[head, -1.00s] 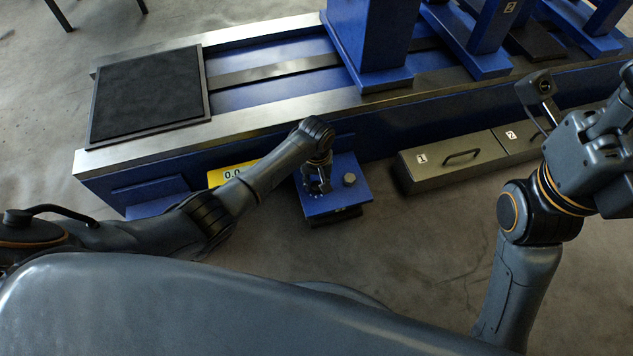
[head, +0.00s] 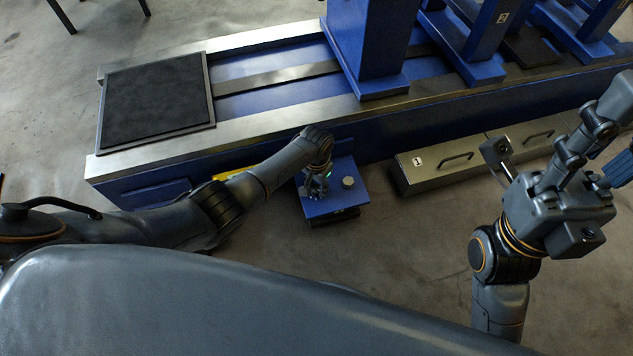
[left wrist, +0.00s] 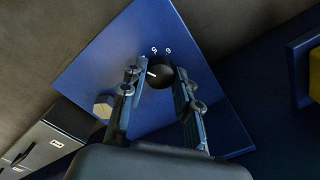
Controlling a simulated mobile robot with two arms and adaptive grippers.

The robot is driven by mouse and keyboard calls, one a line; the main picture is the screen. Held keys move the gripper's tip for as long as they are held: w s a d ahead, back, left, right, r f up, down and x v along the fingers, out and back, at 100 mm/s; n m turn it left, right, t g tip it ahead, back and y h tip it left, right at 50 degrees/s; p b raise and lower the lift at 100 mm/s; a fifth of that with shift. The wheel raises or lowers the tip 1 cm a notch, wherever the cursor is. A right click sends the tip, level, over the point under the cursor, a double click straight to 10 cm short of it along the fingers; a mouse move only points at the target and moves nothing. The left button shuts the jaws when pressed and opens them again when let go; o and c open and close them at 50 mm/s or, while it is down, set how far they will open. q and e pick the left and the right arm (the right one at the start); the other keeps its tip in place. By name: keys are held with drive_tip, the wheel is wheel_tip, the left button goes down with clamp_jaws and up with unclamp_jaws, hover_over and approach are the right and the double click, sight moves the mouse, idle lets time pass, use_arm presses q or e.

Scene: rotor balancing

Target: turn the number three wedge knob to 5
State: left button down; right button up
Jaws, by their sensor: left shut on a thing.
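The wedge knob (left wrist: 161,74) is round and black with a short white pointer line, on a blue plate (left wrist: 95,68). In the left wrist view the pointer faces left, and small white marks surround the knob; I cannot read them surely. My left gripper (left wrist: 158,92) has its fingers on either side of the knob and is shut on it. In the head view my left gripper (head: 317,184) is over the blue box top (head: 335,205) and hides the knob.
A hexagonal bolt head (head: 348,183) stands on the blue box beside the knob. A grey drawer marked 1 (head: 440,175) lies to the right. The long blue machine bed (head: 260,148) runs behind. A yellow display (head: 235,173) is mostly covered by my left arm. Open floor lies in front.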

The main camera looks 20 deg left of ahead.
sight(316, 188)
use_arm(q)
drive_tip(key=m+p, duration=0.1)
drive_tip(key=m, duration=0.7)
drive_tip(key=shift+m, duration=0.3)
idle(0.5)
drive_tip(key=c, duration=1)
unclamp_jaws()
wheel_tip(316, 188, up, 12)
drive_tip(key=shift+f, duration=0.1)
